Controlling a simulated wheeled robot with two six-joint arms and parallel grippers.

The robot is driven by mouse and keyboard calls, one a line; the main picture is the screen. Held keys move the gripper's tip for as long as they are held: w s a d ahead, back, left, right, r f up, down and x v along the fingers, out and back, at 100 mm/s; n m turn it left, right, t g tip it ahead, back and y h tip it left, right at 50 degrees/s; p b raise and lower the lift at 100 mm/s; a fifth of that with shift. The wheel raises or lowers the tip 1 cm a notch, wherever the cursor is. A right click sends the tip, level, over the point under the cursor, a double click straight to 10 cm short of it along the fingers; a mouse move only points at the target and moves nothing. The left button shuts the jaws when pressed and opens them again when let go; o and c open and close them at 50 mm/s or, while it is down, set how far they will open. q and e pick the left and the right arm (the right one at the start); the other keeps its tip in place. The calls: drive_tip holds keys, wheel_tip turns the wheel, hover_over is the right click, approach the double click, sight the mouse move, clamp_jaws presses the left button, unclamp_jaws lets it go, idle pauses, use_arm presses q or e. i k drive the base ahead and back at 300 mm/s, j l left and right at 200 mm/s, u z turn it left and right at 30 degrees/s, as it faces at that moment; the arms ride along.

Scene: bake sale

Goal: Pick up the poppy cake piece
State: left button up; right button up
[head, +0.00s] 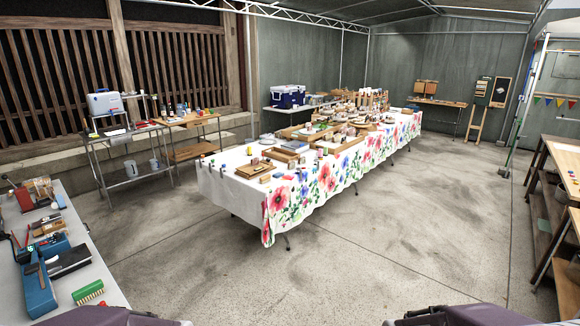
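I cannot make out a poppy cake piece; things on the long table (222,186) are too small and distant to tell apart. This table stands across the middle of the room under a white cloth printed with red and blue flowers. Wooden trays and many small goods crowd its top. One wooden tray (255,169) lies near the closest end. Only parts of my own arms show at the bottom edge, well short of the table. Neither of my grippers is in view.
A grey table (95,272) with tools and a green brush (88,292) is close at left. A metal trolley (130,178) stands behind it. A blue cooler (288,96) sits at the back. Wooden shelving (548,206) lines the right. The concrete floor (400,230) between is clear.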

sight(292, 164)
drive_tip(key=i, duration=3)
drive_tip(key=i+u, duration=0.25)
drive_tip(key=i, duration=0.2)
drive_tip(key=i+l+u, duration=0.1)
drive_tip(key=i+u, duration=0.2)
drive_tip(key=i, duration=0.15)
drive_tip(key=i+l+u, duration=0.25)
drive_tip(key=i, duration=0.2)
drive_tip(key=i+l+u, duration=0.3)
drive_tip(key=i+j, duration=0.05)
drive_tip(key=i, duration=0.05)
